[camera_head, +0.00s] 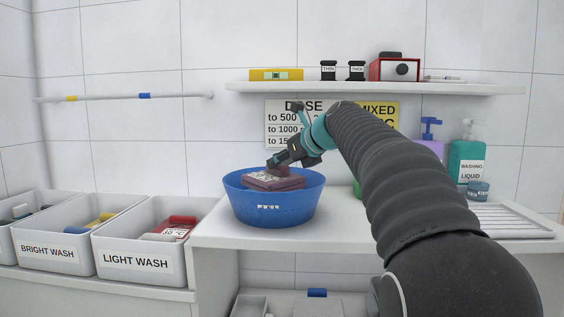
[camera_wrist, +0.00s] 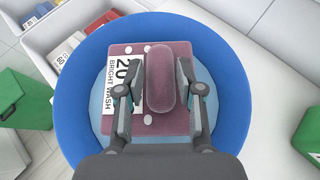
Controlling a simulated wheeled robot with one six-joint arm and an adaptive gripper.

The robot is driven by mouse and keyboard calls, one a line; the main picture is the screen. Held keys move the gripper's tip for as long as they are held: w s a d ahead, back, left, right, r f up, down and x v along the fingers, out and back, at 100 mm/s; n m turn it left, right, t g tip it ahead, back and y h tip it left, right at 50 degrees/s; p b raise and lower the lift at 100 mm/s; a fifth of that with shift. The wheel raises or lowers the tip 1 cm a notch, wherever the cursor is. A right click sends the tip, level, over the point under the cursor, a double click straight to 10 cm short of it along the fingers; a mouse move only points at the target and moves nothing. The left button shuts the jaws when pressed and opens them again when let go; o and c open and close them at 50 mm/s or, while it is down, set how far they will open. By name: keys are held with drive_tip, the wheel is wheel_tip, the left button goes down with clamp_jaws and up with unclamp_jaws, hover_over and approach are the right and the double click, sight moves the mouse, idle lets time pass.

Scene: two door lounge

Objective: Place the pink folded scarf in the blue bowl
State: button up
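The pink folded scarf (camera_head: 273,181) is a dusty-pink flat block with a rounded roll on top. It is within the rim of the blue bowl (camera_head: 274,211), slightly tilted, with its upper part showing above the front rim. In the wrist view the scarf (camera_wrist: 160,123) carries a white "20 BRIGHT WASH" label, and the blue bowl (camera_wrist: 233,95) surrounds it. My gripper (camera_head: 275,163) is at the roll. Whether the scarf touches the bowl's bottom is hidden.
Light-wash (camera_head: 136,263) and bright-wash (camera_head: 48,249) bins stand at the left. A wall shelf (camera_head: 375,88) with small items runs above the bowl. Bottles (camera_head: 467,160) and a white rack (camera_head: 510,221) are at the right, partly behind my arm.

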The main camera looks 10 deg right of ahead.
drive_tip(key=o, duration=0.3)
idle(0.4)
wheel_tip(320, 180, up, 3)
drive_tip(key=p, duration=0.3)
drive_tip(key=shift+r, duration=2)
